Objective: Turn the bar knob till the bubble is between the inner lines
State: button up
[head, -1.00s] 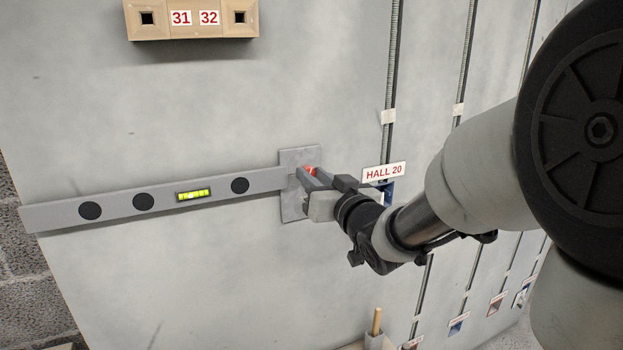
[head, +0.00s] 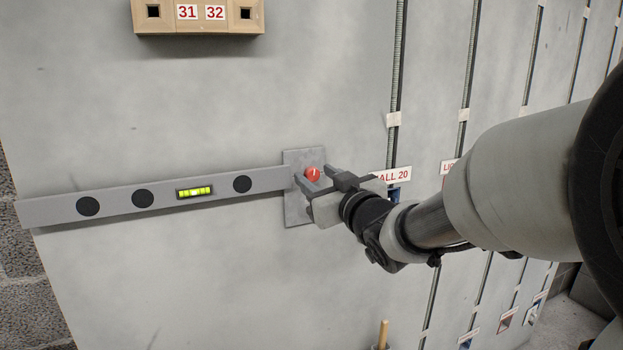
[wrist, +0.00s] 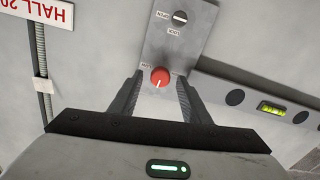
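The grey bar (head: 110,203) runs across the wall panel, its left end lower than its right in the head view. Its yellow-green vial (head: 194,192) also shows in the wrist view (wrist: 271,107). A pale bubble seems near the vial's middle, but it is too small to place against the inner lines. The red round knob (head: 312,173) with a white mark sits on a grey plate (head: 297,213) at the bar's right end; it also shows in the wrist view (wrist: 160,77). My gripper (head: 314,178) is open, its fingers apart either side of the knob, with gaps visible.
A slotted dial (wrist: 180,17) with small lettering is on the same plate. A HALL 20 sign (head: 391,176) and vertical conduits (head: 397,60) are right of the plate. A wooden block marked 31 and 32 (head: 200,28) is above. The wall below the bar is clear.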

jog(key=b+v, duration=0.4)
jog(key=v, duration=1.3)
jog(key=shift+s, duration=0.2)
